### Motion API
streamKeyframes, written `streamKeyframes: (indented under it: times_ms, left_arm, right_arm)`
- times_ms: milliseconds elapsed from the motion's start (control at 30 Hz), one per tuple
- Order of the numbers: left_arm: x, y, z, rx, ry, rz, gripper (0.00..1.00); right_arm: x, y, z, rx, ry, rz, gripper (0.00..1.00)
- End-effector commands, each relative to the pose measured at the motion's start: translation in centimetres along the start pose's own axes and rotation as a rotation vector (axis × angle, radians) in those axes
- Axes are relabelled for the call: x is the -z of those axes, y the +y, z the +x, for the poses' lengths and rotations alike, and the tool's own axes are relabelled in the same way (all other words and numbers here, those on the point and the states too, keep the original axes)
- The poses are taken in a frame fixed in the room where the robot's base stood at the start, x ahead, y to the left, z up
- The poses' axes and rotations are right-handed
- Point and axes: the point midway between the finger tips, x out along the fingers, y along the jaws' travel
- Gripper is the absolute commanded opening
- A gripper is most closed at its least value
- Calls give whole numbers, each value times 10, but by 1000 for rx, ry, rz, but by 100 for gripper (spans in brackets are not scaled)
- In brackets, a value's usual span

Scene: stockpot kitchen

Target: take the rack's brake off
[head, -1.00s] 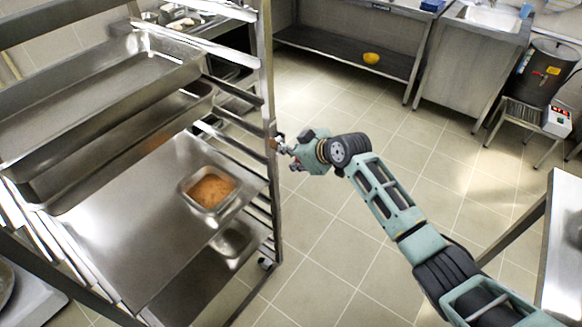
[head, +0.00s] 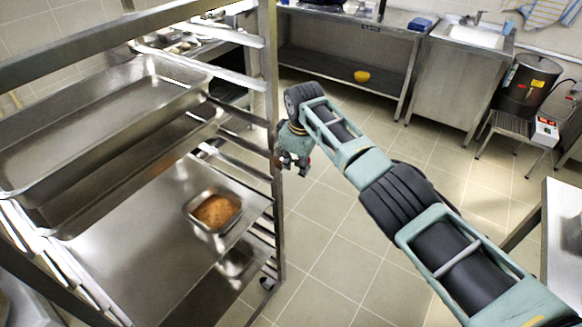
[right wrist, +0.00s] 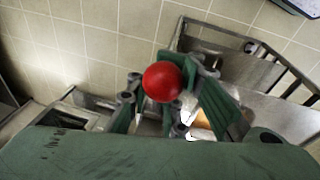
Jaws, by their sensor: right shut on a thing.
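The tall metal rack (head: 268,70) stands at left in the head view, with its near right upright beside my right gripper (head: 293,163). The gripper hangs fingers down, just right of that upright. In the right wrist view a round red knob (right wrist: 163,82) sits between the two fingers of my right gripper (right wrist: 165,95), which are shut on it. What the knob is fixed to is hidden behind it and the fingers. A caster of the rack (head: 268,284) shows low at the upright's foot. My left gripper is not in view.
The rack bears deep steel pans (head: 100,130) and a small pan of orange-brown food (head: 216,211). The tiled floor (head: 340,240) right of the rack is clear. A steel counter (head: 562,240) stands at right, and a sink unit (head: 455,85) at the back.

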Motion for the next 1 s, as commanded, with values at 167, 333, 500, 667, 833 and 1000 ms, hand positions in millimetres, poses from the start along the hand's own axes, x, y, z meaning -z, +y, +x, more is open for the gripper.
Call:
streamKeyframes:
  times_ms: [167, 333, 500, 667, 833, 1000]
  left_arm:
    - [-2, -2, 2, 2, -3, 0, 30]
    - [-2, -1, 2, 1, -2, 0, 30]
    - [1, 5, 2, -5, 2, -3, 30]
    - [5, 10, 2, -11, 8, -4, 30]
    - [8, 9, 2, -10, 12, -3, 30]
    - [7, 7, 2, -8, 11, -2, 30]
  right_arm:
    - [1, 2, -5, 5, -15, -11, 0]
    - [-1, 3, -6, 5, -21, -12, 0]
    - [-1, 3, -6, 5, -21, -12, 0]
    - [-1, 3, -6, 5, -21, -12, 14]
    - [-2, 4, -5, 5, -24, -10, 29]
    - [-4, 4, -4, 5, -27, -9, 31]
